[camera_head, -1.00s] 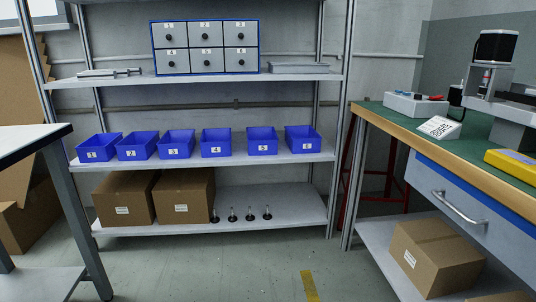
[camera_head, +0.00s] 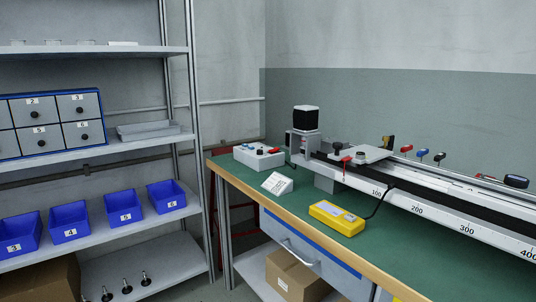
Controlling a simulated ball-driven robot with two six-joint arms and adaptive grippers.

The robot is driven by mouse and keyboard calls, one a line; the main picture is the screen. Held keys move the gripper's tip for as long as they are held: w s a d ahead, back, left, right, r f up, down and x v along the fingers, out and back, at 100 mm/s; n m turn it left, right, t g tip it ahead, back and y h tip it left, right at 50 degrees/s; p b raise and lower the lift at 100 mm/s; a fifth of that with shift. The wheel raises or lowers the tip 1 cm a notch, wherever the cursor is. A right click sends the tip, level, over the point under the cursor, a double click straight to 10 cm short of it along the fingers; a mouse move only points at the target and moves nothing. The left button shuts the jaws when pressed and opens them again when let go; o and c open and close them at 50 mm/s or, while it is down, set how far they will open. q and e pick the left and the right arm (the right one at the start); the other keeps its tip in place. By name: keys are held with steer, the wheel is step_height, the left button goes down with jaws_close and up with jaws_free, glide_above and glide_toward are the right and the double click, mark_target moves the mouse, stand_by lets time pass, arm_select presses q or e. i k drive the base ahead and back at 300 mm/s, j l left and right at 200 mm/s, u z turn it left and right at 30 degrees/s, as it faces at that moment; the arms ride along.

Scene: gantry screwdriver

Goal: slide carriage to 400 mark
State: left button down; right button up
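A grey carriage plate (camera_head: 358,154) with a black knob sits near the left end of a long rail (camera_head: 430,192) on the green bench. A red pointer or lever (camera_head: 345,164) hangs at the carriage's front, left of the 100 mark (camera_head: 377,192). The scale along the rail's front shows 100, 200, 300 and, at the right picture edge, the 400 mark (camera_head: 528,254). The rail runs on out of the picture at the right. Neither of my grippers shows in the view.
A yellow device (camera_head: 337,218) with a cable, a small white sign (camera_head: 277,183) and a grey control box (camera_head: 258,156) stand on the green bench (camera_head: 240,180). Several coloured-handled tools stand behind the rail. A shelf with blue bins (camera_head: 124,207) is at left.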

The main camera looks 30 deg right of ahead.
mark_target(363, 155)
steer(key=z, duration=1.55)
